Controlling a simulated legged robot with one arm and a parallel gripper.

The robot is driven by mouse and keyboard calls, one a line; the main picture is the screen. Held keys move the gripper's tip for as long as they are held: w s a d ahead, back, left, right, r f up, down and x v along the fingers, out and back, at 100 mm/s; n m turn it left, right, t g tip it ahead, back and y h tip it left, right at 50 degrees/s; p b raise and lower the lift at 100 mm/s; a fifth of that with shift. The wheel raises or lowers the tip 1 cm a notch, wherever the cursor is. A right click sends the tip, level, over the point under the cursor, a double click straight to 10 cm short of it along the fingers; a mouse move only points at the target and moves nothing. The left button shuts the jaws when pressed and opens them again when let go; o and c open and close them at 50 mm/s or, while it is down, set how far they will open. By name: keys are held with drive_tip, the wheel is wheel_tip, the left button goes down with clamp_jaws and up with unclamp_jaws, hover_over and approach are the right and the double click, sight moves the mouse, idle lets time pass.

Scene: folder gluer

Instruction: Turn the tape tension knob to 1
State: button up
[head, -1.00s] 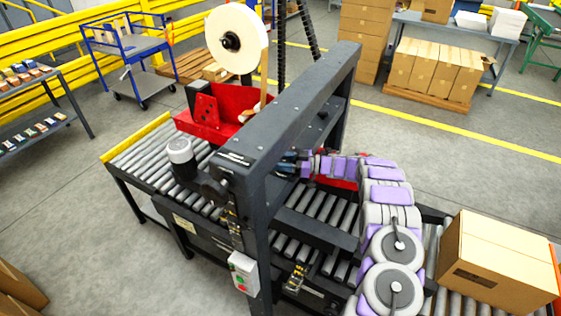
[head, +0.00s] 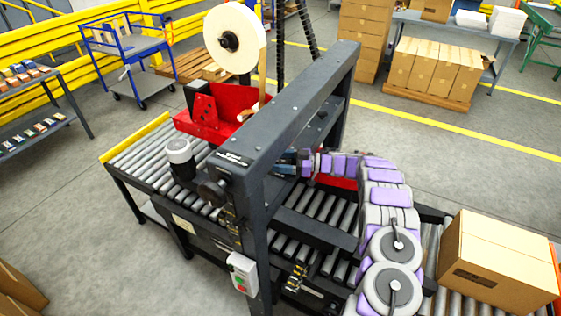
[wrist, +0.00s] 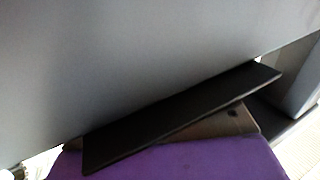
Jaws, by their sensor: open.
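The taping machine has a dark grey crossbeam (head: 290,110), a red tape head (head: 215,110) and a large cream tape roll (head: 235,38) above it. A dark round knob (head: 211,191) sits on the machine's near side, left of the post. I cannot tell whether it is the tape tension knob, and no number or scale can be read. My gripper (head: 284,163) is at the crossbeam's right side, partly hidden by it, apart from that knob. In the wrist view, a dark flat finger (wrist: 185,115) lies close to a grey surface; no knob shows there.
A roller conveyor (head: 140,155) runs through the machine. A cardboard box (head: 495,260) stands on its right end. A control box with red and green buttons (head: 242,274) hangs on the near post. The crossbeam and posts stand close around my arm.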

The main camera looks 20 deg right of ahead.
drive_tip(key=v, duration=1.7)
drive_tip(key=shift+d+p, duration=0.25)
drive_tip(key=shift+p, duration=0.1)
drive_tip(key=shift+f, duration=0.15)
